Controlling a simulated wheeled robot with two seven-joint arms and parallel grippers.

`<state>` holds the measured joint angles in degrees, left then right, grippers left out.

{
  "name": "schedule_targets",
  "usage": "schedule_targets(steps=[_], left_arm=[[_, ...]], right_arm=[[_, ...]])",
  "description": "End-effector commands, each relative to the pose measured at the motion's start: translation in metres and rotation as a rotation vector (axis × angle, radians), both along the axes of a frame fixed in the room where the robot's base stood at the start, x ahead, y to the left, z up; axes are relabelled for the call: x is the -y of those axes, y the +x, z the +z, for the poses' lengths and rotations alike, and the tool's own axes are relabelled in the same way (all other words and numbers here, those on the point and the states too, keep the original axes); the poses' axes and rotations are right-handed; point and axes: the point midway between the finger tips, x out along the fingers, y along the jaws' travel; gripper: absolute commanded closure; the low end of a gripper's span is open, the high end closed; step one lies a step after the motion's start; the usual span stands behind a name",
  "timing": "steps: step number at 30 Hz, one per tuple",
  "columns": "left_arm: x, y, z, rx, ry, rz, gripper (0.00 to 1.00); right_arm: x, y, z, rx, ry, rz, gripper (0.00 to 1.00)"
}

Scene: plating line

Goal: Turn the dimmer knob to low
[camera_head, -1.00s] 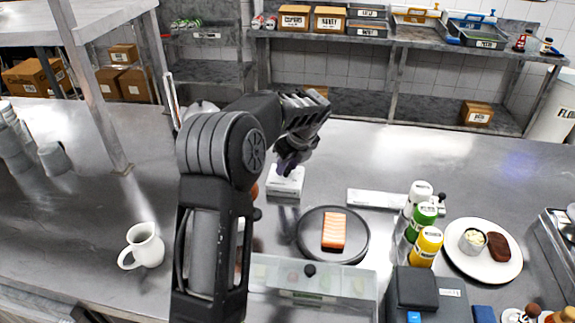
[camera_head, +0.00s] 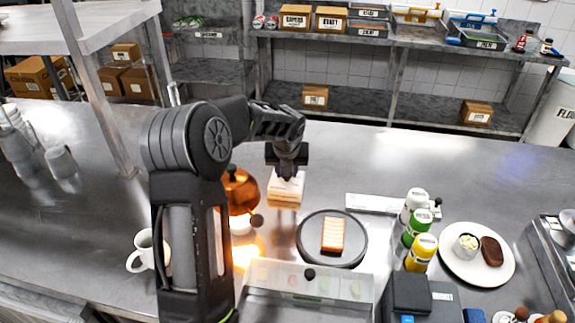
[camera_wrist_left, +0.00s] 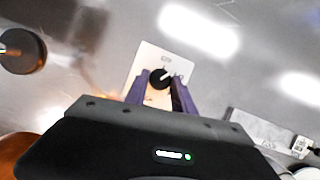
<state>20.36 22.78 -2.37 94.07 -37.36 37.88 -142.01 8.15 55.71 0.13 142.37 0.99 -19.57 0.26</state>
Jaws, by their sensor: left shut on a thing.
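The dimmer is a pale box (camera_head: 285,190) on the steel counter, left of the middle in the head view. In the left wrist view its light plate (camera_wrist_left: 150,62) carries a round black knob (camera_wrist_left: 159,76) with a white pointer mark slanting to the upper right. My left gripper (camera_head: 287,173) is over the box, pointing down, its purple fingers (camera_wrist_left: 161,88) shut on the knob from both sides. A copper lamp (camera_head: 240,192) stands just left of the box, partly hidden by my left arm, with a warm glow on the counter below. My right gripper is not in view.
A dark round plate (camera_head: 312,256) with a salmon piece (camera_head: 333,234) lies right of the lamp. Several bottles (camera_head: 417,228) and a white plate (camera_head: 462,274) stand further right. A white mug (camera_head: 139,262) is partly behind my arm. The counter behind the dimmer is clear.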

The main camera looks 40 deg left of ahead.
Motion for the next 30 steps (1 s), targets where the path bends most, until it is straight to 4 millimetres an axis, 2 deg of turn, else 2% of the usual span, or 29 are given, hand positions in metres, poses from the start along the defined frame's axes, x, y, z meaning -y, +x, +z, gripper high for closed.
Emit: schedule_targets(steps=[3, 15, 30], left_arm=[[-0.0029, -0.0022, 0.0023, -0.001, -0.002, -0.101, 1.0], [-0.0046, -0.0022, -0.0007, 0.001, -0.001, -0.371, 1.0], [-0.0037, -0.0018, 0.0001, -0.001, 0.0, -0.434, 1.0]], right_arm=[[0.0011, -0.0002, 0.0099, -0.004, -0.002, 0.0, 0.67], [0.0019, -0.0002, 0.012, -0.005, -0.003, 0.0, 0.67], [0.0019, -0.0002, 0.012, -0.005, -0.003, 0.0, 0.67]])
